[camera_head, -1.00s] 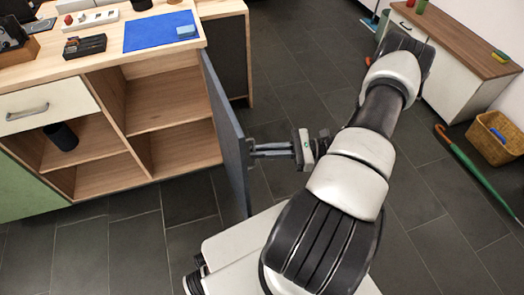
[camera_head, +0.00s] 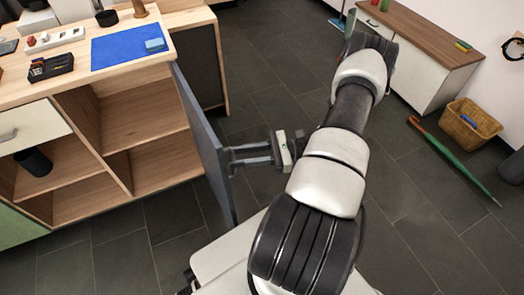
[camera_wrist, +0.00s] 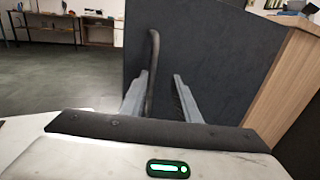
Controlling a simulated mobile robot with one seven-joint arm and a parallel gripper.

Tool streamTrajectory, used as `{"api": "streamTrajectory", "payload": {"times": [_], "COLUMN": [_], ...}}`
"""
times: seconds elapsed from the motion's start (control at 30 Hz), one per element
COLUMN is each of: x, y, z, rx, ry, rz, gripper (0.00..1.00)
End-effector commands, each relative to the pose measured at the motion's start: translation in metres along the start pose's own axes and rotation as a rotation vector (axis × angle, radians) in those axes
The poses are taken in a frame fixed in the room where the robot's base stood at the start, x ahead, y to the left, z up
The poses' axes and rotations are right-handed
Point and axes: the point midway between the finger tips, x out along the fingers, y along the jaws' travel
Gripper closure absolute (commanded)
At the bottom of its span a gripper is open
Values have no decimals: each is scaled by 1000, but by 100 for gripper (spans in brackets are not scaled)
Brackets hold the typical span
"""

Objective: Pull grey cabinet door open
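The grey cabinet door (camera_head: 203,140) stands swung wide out from the wooden cabinet (camera_head: 85,90), showing its edge and inner side in the head view. The open shelves behind it are in plain view. My gripper (camera_head: 229,160) is at the door's outer face, on its right. In the wrist view the dark door face (camera_wrist: 220,55) fills the middle, with a dark vertical bar handle (camera_wrist: 153,55). My gripper's two fingers (camera_wrist: 161,75) are spread, with the handle between them, nearer the left finger. A gap shows on its right. Whether the left finger touches it is unclear.
A blue mat (camera_head: 128,45) and small items lie on the cabinet top. A dark cup (camera_head: 33,162) lies on a shelf. At the right are a low white cabinet (camera_head: 415,75), a wicker basket (camera_head: 470,125) and a green umbrella (camera_head: 455,163) on the floor.

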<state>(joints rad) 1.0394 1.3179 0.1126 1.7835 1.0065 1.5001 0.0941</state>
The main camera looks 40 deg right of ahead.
Motion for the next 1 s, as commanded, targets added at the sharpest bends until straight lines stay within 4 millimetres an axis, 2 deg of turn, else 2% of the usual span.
{"api": "streamTrajectory", "payload": {"times": [0.13, 0.23, 0.7, 0.83, 1.0], "x": [-11, -28, -139, -159, -172], "y": [-2, -1, -1, -1, 0], "z": [1, 1, 0, 0, 0], "rx": [-2, -3, -3, -2, -2], "ry": [0, 2, 2, 1, 1], "rz": [-4, -4, -2, -1, 0], "gripper": [74, 74, 74, 74, 74]}}
